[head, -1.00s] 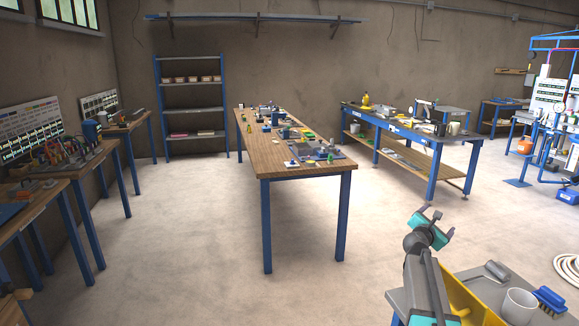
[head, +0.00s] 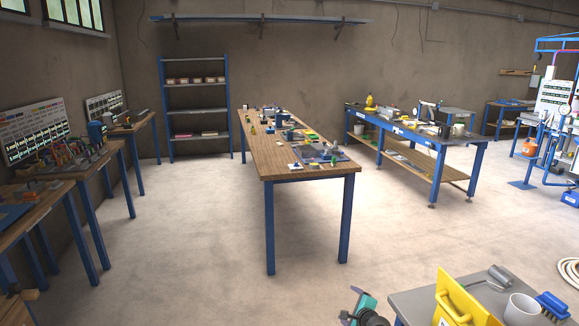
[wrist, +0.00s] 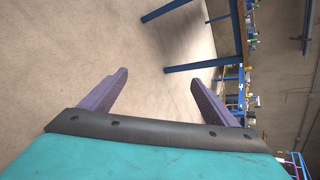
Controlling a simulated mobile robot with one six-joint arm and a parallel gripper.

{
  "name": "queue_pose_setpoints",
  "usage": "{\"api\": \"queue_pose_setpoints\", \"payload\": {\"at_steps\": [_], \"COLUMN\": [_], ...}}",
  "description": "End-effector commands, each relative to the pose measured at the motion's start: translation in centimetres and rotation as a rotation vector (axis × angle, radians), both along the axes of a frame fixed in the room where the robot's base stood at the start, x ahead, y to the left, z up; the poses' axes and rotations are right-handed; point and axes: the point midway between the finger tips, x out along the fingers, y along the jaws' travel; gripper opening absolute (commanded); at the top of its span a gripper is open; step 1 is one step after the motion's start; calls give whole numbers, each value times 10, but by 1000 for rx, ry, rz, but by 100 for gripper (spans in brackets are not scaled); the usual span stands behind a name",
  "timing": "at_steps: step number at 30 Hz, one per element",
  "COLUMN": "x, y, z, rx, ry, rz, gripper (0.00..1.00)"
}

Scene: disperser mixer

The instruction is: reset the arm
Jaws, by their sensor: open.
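My gripper (wrist: 160,95) shows in the wrist view with its two purple fingers spread wide apart and nothing between them. In the head view, part of my gripper and wrist, teal and dark, shows at the bottom edge, left of the grey side table. The fingers are largely cut off there.
A grey table (head: 420,299) at the bottom right holds a yellow panel (head: 462,300), a white cup (head: 521,309) and a blue brush (head: 552,305). A long wooden workbench (head: 275,155) stands ahead. The floor (head: 180,235) between is clear.

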Motion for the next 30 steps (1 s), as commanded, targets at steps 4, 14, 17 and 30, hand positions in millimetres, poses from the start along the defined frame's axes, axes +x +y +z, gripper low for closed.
{"api": "queue_pose_setpoints", "payload": {"at_steps": [4, 14, 17, 30], "x": [-48, -173, -217, -427], "y": [35, 83, 91, 82], "z": [-50, -145, -169, -227], "rx": [-149, -418, -485, -657], "ry": [108, 329, 394, 677], "rz": [211, 700, 856, 1596], "gripper": [82, 82, 82, 82]}}
